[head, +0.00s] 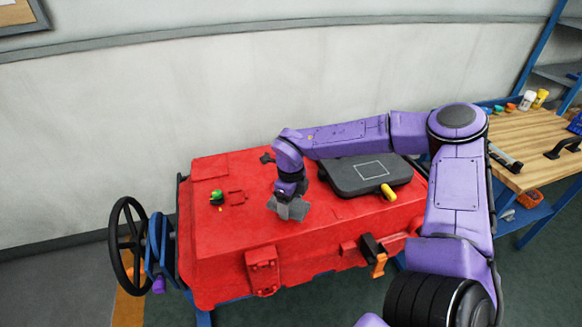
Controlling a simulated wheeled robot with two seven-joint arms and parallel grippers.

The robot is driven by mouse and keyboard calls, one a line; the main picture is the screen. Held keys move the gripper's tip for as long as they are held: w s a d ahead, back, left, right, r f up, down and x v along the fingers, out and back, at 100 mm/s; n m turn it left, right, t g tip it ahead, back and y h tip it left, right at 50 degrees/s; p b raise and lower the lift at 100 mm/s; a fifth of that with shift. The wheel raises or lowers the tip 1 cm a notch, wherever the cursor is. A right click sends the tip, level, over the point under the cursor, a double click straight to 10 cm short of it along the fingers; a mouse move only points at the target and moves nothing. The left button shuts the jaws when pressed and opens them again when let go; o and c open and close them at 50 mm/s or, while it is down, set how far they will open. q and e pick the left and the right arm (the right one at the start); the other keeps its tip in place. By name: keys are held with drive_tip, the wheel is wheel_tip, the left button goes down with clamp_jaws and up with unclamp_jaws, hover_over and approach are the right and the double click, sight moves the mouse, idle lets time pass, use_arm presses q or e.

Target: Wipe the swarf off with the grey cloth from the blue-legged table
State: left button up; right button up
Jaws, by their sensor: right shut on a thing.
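My right gripper (287,193) is over the left-middle part of the red scrubber tank's top and points down. It is shut on the grey cloth (292,209), which hangs below the fingers, at or just above the red surface; I cannot tell if it touches. The blue-legged table (530,150) with a wooden top stands at the right edge, away from the cloth. I cannot make out any swarf. My left gripper is not in view.
The red tank (225,245) fills the middle, with a dark grey lid (372,172) with a yellow handle on its right part. A black steering wheel (127,240) stands at its left. Bottles (528,100) and black handles (562,147) are on the wooden top.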

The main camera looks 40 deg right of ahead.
drive_tip(key=shift+r+p, duration=1.15)
drive_tip(key=shift+r, duration=0.5)
